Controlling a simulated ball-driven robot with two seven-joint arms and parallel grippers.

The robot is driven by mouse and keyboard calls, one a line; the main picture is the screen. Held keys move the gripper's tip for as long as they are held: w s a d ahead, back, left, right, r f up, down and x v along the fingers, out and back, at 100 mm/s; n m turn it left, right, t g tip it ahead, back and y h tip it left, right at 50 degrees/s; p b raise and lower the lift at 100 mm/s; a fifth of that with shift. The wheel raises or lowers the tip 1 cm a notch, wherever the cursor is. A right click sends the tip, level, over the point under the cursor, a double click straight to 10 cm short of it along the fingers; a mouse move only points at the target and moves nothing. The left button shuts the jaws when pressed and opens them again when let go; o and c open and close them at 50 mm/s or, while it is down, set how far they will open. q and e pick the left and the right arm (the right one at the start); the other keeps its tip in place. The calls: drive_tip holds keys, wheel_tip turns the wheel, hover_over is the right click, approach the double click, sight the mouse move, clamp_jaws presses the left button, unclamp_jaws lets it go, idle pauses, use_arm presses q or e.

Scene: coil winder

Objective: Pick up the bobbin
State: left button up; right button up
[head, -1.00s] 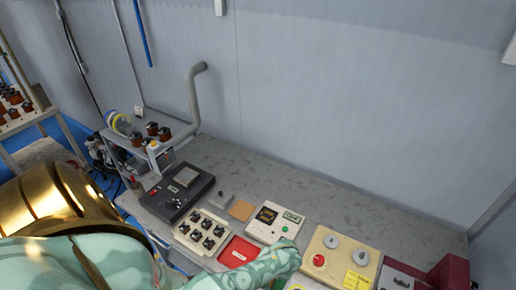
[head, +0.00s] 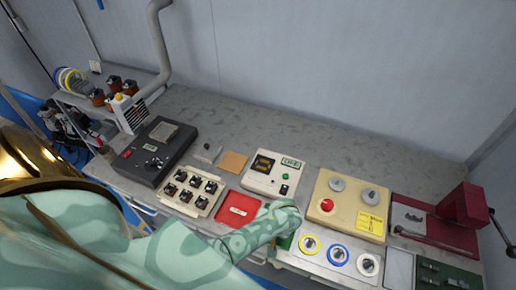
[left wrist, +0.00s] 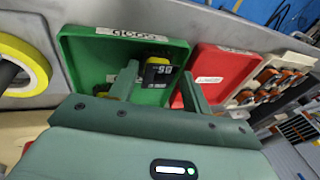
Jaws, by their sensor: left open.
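In the left wrist view a bobbin (left wrist: 158,70), dark with a yellow band and a printed label, is in the green tray (left wrist: 88,62). My left gripper (left wrist: 160,86) is open, with one finger on each side of the bobbin in the picture. I cannot tell whether either finger touches it. In the head view my left forearm hides the bobbin and most of the green tray (head: 285,241). My right gripper is in neither view.
A red tray (head: 237,211) adjoins the green one. Several bobbins stand in a pale holder (head: 172,201) left of it. A cream box with knobs (head: 322,214) and a panel with coloured rings (head: 290,262) lie right. A bench strip (head: 290,136) behind is clear.

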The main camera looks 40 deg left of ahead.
use_arm(q)
drive_tip(key=shift+w+d+f, duration=0.1)
drive_tip(key=shift+d+r, duration=0.2)
drive_tip(key=shift+a, duration=0.1)
drive_tip(key=c, duration=0.7)
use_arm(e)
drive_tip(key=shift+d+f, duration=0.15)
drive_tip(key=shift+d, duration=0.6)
